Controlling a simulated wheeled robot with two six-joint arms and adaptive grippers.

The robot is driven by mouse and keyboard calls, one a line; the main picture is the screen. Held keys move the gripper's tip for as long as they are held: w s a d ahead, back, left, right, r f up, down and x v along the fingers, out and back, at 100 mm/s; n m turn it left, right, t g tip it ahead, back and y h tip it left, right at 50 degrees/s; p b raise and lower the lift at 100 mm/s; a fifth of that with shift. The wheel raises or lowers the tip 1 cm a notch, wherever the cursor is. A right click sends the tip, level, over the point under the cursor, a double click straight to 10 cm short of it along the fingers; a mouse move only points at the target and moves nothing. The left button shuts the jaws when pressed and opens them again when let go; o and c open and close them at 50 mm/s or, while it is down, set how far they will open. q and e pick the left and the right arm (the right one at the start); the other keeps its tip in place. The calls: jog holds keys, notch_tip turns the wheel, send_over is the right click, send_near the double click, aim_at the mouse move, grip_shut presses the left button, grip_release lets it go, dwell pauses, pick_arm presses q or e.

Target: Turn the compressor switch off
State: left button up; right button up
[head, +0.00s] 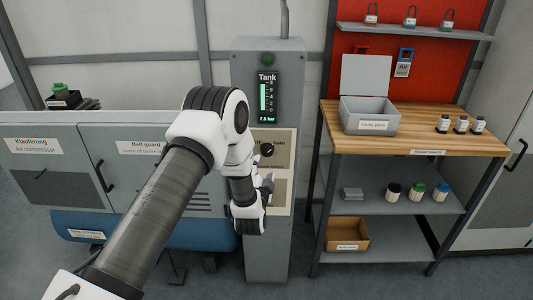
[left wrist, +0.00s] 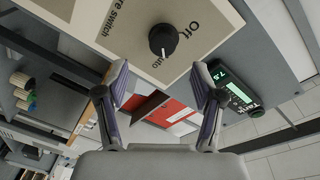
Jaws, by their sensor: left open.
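The compressor switch is a black round knob (head: 267,149) on a beige plate on the grey column (head: 268,245). The left wrist view shows the knob (left wrist: 163,38) close up, with "Off" printed to its right and "Auto" below it. Its white mark seems to point toward "Auto". My left gripper (head: 268,184) is just below the knob in the head view, partly hidden by my wrist. In the left wrist view its two fingers (left wrist: 160,87) are spread and empty, with the knob beyond the tips, apart from them. My right gripper is not in view.
A tank display (head: 267,98) above the switch reads about 7.5 bar. The compressor cabinet (head: 40,150) stands left, over a blue tank (head: 80,232). A workbench (head: 430,143) with a grey box (head: 368,120) and several small jars stands right of the column.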

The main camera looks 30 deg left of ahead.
aim_at(267, 153)
pick_arm(q)
jog(key=x, duration=0.5)
jog(key=p+x, duration=0.1)
jog(key=x, duration=0.2)
jog(key=shift+a+r, duration=0.15)
jog(key=shift+r, duration=0.15)
jog(key=shift+w+f, duration=0.15)
jog(key=shift+w, duration=0.1)
jog(key=c, duration=1.2)
